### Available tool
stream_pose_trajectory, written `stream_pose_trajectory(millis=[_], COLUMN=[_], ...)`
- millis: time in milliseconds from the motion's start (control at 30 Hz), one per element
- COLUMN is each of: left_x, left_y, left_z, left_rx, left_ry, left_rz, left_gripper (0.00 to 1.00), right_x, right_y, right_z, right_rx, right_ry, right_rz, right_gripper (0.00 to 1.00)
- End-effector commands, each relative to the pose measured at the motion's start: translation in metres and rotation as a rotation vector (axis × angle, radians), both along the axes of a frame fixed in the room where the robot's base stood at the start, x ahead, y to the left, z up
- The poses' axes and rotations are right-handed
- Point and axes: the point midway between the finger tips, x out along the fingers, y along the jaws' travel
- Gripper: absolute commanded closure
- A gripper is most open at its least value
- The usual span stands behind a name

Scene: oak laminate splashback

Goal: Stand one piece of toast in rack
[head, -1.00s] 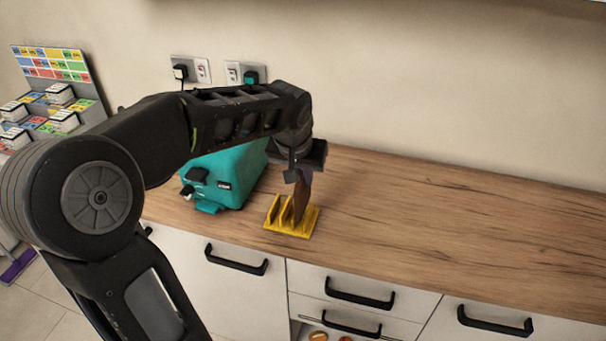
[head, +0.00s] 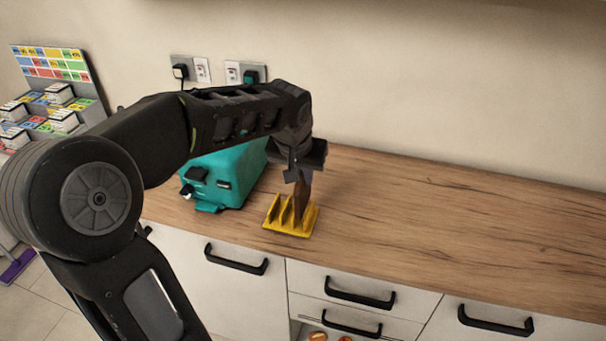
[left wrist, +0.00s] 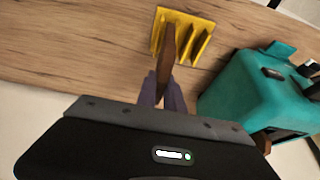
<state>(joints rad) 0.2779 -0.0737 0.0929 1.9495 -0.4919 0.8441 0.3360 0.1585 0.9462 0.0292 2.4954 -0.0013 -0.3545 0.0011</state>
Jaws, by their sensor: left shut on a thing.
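The yellow toast rack (head: 290,228) stands on the wooden worktop beside the teal toaster (head: 228,176). My left gripper (head: 302,174) is above the rack, shut on a brown piece of toast (head: 301,200). The toast is held upright, edge-on, with its lower end down at the right part of the rack in the head view. In the left wrist view, the toast (left wrist: 166,50) reaches from the fingers (left wrist: 161,88) to the rack (left wrist: 203,24). I cannot tell whether it touches the rack's base. My right gripper is not in view.
The worktop (head: 430,215) is clear to the right of the rack. Wall sockets with plugs (head: 248,76) are behind the toaster. White drawers (head: 350,288) with black handles are below the front edge. A stand of small boxes (head: 60,95) is at the far left.

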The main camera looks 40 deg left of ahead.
Motion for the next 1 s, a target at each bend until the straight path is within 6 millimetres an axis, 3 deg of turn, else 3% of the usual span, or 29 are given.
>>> stream_pose_trajectory(millis=[633,1000], left_x=[0.000,0.000], left_y=[0.000,0.000], left_z=[-0.020,-0.021], left_rx=[0.000,0.000], left_ry=[0.000,0.000], left_rz=[0.000,0.000], left_gripper=[1.00,1.00], right_x=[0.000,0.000], right_y=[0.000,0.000], right_z=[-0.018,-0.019], right_rx=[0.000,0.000], right_ry=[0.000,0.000], right_rz=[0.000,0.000], right_gripper=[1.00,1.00])
